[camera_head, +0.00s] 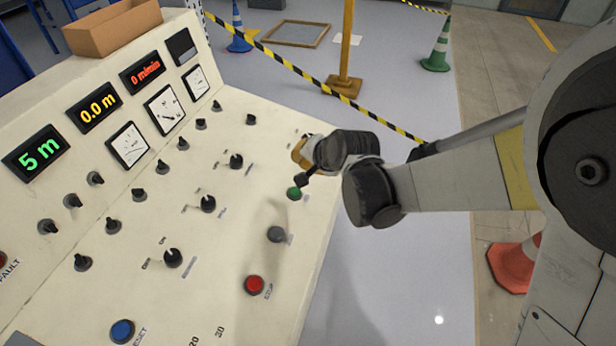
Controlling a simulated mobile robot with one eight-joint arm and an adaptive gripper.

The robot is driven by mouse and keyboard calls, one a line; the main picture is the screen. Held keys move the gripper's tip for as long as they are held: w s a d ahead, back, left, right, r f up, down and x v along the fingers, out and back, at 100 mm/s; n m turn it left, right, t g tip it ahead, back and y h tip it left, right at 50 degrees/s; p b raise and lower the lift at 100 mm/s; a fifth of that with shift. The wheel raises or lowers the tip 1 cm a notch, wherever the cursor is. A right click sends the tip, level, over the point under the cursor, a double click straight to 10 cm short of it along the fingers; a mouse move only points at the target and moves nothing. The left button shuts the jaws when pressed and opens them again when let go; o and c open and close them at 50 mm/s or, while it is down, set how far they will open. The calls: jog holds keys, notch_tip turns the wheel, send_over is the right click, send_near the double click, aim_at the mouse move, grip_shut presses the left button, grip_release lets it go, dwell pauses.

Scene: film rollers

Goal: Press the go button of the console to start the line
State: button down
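The cream console (215,260) fills the left of the head view, its panel sloping. A green button (294,194) sits near its right edge; no label on it is readable here. My gripper (302,181) reaches in from the right with its dark tip just above the green button. I cannot tell whether the tip touches the button. The gripper is small and seen from behind, so its fingers cannot be told apart. A red button (254,285) with a partly readable label sits lower, and a grey-black button (276,234) lies between them.
A blue button (122,331) marked RESET is at the bottom. Several black knobs (173,258) stand up from the panel. Displays (35,153) read 5 m, 0.0 m and 0 m/min. Striped tape (300,72), a post (345,50) and cones (438,50) stand beyond.

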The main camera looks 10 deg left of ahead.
aim_at(296, 189)
jog(key=shift+f, duration=0.15)
jog(key=f+b, duration=0.2)
jog(key=a+f+b, duration=0.1)
jog(key=f+b, duration=0.1)
jog(key=f, duration=0.1)
jog(key=a+f+b, duration=0.1)
jog(key=f+b, duration=0.1)
jog(key=f, duration=0.1)
jog(key=shift+f+b, duration=0.1)
jog(key=shift+b, duration=0.2)
jog(key=shift+f, duration=0.1)
dwell(1.2)
jog(key=shift+a+f+b, duration=0.1)
jog(key=shift+f+b, duration=0.2)
jog(key=shift+b, duration=0.1)
jog(key=shift+a+f+b, duration=0.1)
jog(key=shift+f+b, duration=0.35)
jog(key=shift+f, duration=0.05)
dwell(0.5)
jog(key=shift+r, duration=0.1)
jog(key=shift+d+r+p, duration=0.2)
jog(key=shift+r+p, duration=0.45)
jog(key=shift+r, duration=0.15)
jog(key=shift+r, duration=0.15)
